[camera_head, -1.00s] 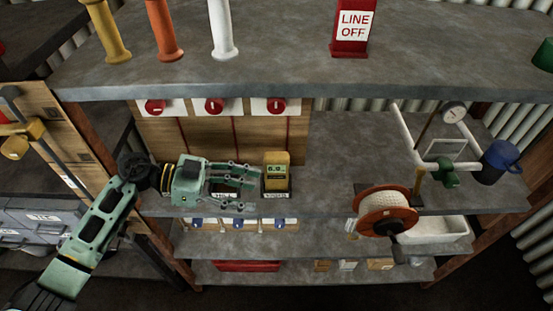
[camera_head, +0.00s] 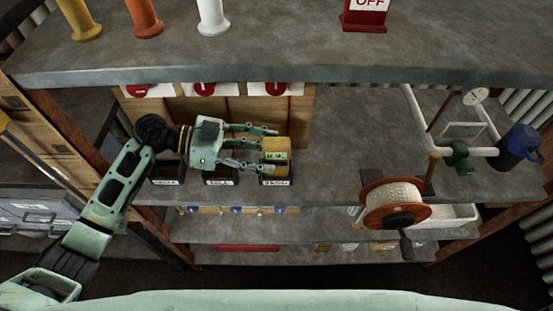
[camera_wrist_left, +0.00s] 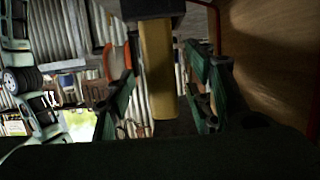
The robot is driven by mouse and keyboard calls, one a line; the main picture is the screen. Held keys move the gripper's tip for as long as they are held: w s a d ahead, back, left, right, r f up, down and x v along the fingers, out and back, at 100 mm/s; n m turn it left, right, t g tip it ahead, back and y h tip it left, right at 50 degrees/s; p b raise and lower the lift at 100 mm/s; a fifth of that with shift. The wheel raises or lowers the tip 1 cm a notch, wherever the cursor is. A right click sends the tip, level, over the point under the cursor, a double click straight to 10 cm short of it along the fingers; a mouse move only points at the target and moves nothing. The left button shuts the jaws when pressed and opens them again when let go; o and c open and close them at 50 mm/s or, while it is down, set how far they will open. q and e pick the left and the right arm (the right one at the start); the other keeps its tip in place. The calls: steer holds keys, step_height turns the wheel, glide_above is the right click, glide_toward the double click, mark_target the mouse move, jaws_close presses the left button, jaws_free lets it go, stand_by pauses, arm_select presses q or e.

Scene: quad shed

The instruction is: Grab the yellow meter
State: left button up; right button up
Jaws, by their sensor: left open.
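The yellow meter (camera_head: 275,150) stands upright in a small black labelled holder (camera_head: 276,181) on the middle shelf, the rightmost in a row. My left gripper (camera_head: 264,148) comes from the left, open, with one finger behind the meter and one in front. In the left wrist view the meter (camera_wrist_left: 157,70) shows between the two open green fingers, with gaps on both sides. I cannot tell whether a finger touches it. My right gripper is not in view.
Two more black holders (camera_head: 220,180) stand left of the meter, below my gripper. A wooden panel with red switches (camera_head: 204,89) rises behind. The upper shelf (camera_head: 270,62) overhangs. A cable reel (camera_head: 396,205) and pipework with a gauge (camera_head: 474,97) are at right. Shelf between is clear.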

mark_target(276, 156)
arm_select(q)
steer(key=b+x, duration=0.1)
steer(key=x, duration=0.1)
steer(key=shift+d+f, duration=0.3)
steer(key=shift+d, duration=0.05)
steer(key=shift+w+d, duration=0.1)
steer(key=shift+d, duration=0.3)
jaws_close()
